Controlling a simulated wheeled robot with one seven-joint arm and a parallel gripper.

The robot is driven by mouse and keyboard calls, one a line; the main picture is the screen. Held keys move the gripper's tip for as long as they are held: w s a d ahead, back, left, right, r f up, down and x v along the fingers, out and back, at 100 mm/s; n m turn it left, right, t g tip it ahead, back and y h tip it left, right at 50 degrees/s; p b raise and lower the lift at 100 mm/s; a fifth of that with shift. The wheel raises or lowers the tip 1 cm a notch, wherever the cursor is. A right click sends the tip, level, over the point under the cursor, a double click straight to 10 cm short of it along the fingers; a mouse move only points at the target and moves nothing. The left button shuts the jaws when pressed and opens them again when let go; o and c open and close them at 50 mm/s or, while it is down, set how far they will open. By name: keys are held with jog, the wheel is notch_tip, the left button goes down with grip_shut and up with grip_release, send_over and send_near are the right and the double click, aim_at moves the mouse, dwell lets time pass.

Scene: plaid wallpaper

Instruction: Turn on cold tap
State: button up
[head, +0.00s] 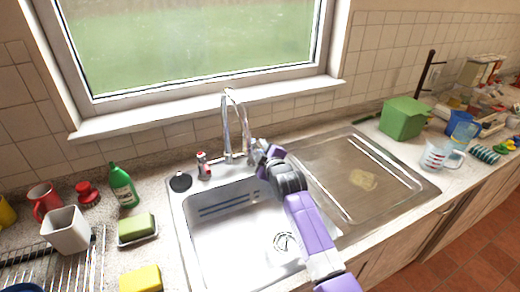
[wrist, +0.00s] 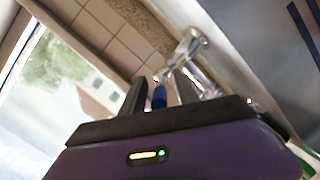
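The chrome spout (head: 226,125) rises behind the sink. A tap with a red mark (head: 204,166) stands left of it. My gripper (head: 259,150) is just right of the spout's base, at the sink's back edge, and hides the tap there in the head view. In the wrist view, my gripper (wrist: 159,78) has its two dark fingers apart. A blue tap part (wrist: 159,96) shows between them, with shiny chrome (wrist: 190,45) beyond. I cannot tell whether either finger touches the tap.
The steel sink basin (head: 225,225) lies in front, with a drainboard (head: 335,175) on the right. A green bottle (head: 122,186), sponge (head: 136,228) and white cup (head: 66,230) stand left. A green box (head: 403,118) stands right. The window (head: 195,45) is behind.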

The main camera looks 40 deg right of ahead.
jog(key=shift+w+d, duration=0.1)
jog(key=shift+w, duration=0.1)
grip_shut()
jog(key=shift+f, duration=0.1)
dwell(1.3)
